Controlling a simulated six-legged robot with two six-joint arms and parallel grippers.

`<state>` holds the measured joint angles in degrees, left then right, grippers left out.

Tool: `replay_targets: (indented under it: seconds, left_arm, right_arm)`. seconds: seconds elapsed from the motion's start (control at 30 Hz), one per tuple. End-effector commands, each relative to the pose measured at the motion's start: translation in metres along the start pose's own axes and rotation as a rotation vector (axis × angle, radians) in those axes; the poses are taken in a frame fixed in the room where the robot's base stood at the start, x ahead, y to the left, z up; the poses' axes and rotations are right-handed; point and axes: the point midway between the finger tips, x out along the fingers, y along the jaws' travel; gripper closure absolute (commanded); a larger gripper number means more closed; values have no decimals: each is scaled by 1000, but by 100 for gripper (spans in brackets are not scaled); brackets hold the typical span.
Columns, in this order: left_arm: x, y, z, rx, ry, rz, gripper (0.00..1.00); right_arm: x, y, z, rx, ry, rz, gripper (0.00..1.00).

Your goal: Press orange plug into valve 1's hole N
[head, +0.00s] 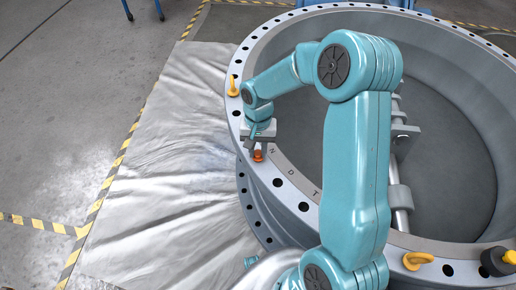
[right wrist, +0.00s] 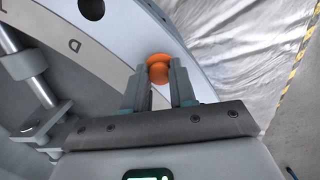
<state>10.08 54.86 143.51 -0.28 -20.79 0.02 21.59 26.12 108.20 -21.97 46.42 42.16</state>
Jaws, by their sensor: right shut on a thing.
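The orange plug (head: 258,156) is at the grey flange rim of the large round valve (head: 283,185), beside the letter N (head: 272,151). My right gripper (head: 261,143) is above the rim and shut on the plug. In the right wrist view, the plug (right wrist: 158,66) sits between the two fingertips of the right gripper (right wrist: 159,80), over the pale flange. The hole under the plug is hidden, and I cannot tell whether the plug is inside it. My left gripper does not show.
Open dark bolt holes line the rim; one (right wrist: 92,8) shows near the plug. A black-and-yellow part (head: 497,261) is at lower right. A silvery sheet (head: 170,160) covers the floor left of the valve.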

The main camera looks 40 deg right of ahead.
Motion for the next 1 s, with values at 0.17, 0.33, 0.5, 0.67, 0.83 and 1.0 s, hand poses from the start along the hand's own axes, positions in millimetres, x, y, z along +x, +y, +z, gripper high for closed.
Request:
replay_targets:
  seconds: [0.17,0.33,0.5,0.67,0.83,1.0]
  left_arm:
    - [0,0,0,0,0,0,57]
    - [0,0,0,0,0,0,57]
    - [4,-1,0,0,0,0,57]
    - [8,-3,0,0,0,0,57]
    - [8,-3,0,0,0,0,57]
    - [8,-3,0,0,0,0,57]
  right_arm:
    - [0,0,0,0,0,0,100]
    - [0,0,0,0,0,0,100]
    - [4,0,0,0,0,0,100]
    - [10,0,-1,0,-1,0,100]
    - [10,0,-1,0,-1,0,45]
    - [10,0,-1,0,0,0,45]
